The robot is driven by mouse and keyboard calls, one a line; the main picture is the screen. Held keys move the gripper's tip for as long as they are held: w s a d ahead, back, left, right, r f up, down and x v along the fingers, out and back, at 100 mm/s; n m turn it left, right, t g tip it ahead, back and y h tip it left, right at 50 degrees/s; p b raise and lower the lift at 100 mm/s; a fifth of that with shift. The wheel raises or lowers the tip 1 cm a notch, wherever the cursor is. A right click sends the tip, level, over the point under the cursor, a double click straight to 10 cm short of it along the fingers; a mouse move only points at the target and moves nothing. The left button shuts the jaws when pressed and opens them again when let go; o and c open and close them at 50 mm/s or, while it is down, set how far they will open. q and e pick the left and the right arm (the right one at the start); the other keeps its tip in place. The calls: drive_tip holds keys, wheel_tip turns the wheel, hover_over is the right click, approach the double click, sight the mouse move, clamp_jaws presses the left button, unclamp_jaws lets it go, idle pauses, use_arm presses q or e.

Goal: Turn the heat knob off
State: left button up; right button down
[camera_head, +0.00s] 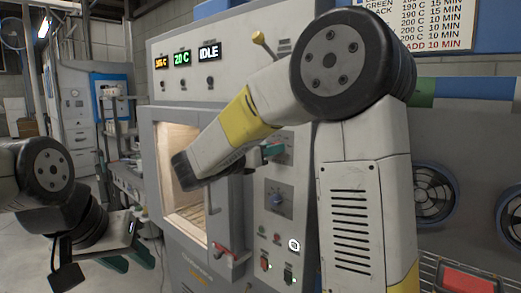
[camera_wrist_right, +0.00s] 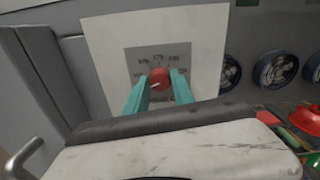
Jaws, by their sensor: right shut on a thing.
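The heat knob (camera_wrist_right: 160,78) is a red round knob with a pale pointer mark, on a grey dial plate with temperature numbers. In the right wrist view the two teal fingers of my right gripper (camera_wrist_right: 160,88) sit on either side of it, shut on it. In the head view my right arm reaches across the oven front, and the teal fingers (camera_head: 272,150) are at the upper dial plate (camera_head: 286,147); the knob is hidden there. The pointer leans toward the left in the wrist view. My left gripper (camera_head: 126,259) is open and empty at the lower left.
The grey oven (camera_head: 170,125) has an open chamber (camera_head: 180,145) left of the panel. Displays read 20 C and IDLE. Round fans (camera_head: 435,195) are at the right.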

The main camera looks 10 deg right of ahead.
drive_tip(key=shift+f+n, duration=0.15)
drive_tip(key=shift+n, duration=1.05)
drive_tip(key=c, duration=1.1)
unclamp_jaws()
drive_tip(key=v, duration=0.8)
